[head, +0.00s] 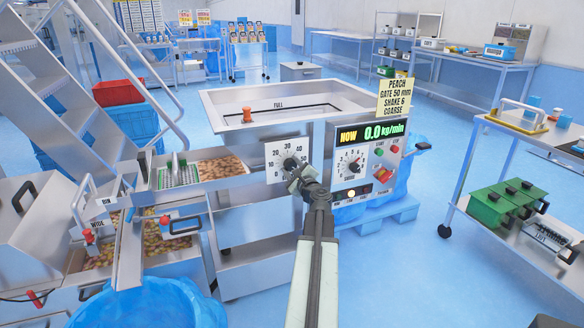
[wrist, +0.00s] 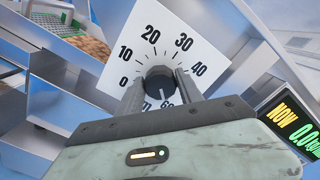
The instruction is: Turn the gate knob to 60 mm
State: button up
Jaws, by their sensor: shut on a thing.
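The gate knob (wrist: 160,80) is a dark round knob on a white dial plate (wrist: 150,20) marked in tens. In the wrist view its pale pointer line aims down at the 60 mark. The 50 mark is hidden behind the right finger. My gripper (wrist: 160,88) is shut on the knob, with one finger on each side. In the head view my gripper (head: 296,177) reaches up to the knob on the dial plate (head: 276,150), on the front of the steel hopper (head: 225,103).
The control box (head: 337,133) right of the dial reads 0.0 kg/min and has a shake dial and buttons. A yellow card (head: 394,97) above it reads peach, gate 50 mm, shake 6, coarse. A steel cart (head: 470,150) stands at right, with clear blue floor before it.

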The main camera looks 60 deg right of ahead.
jog(key=shift+s+m, duration=0.1)
jog(key=shift+m, duration=0.3)
jog(key=o, duration=1.4)
jog(key=shift+d, duration=0.1)
jog(key=v, duration=0.8)
